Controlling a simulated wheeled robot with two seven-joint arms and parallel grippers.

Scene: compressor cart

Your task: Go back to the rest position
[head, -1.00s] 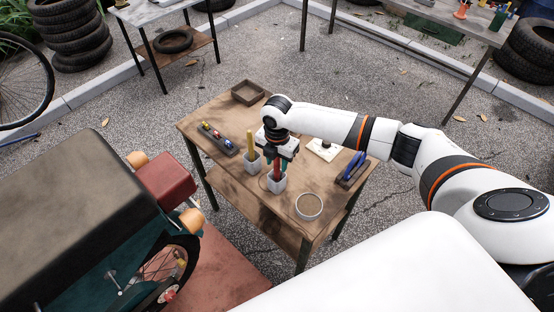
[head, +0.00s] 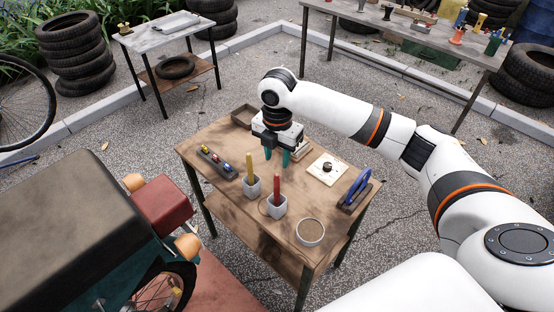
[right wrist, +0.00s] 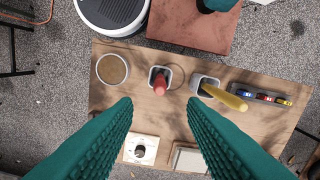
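My right gripper (head: 277,156) hangs fingers down above the wooden table (head: 222,208), open and empty. Its two teal fingers stand apart in the right wrist view (right wrist: 160,128), with nothing between the tips. A red stick (head: 277,187) stands in a grey cup (head: 276,208) on the table, nearer the camera than the gripper and apart from it. A yellow stick (head: 249,166) stands in a second grey cup (head: 252,187). Both cups also show in the right wrist view. My left gripper is not in view.
The table also holds a round bowl (head: 310,232), a white plate with a dark knob (head: 327,168), blue pliers in a holder (head: 356,188), a dark rack (head: 215,160) and a brown tray (head: 243,116). A cart with a red box (head: 160,206) stands at left.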

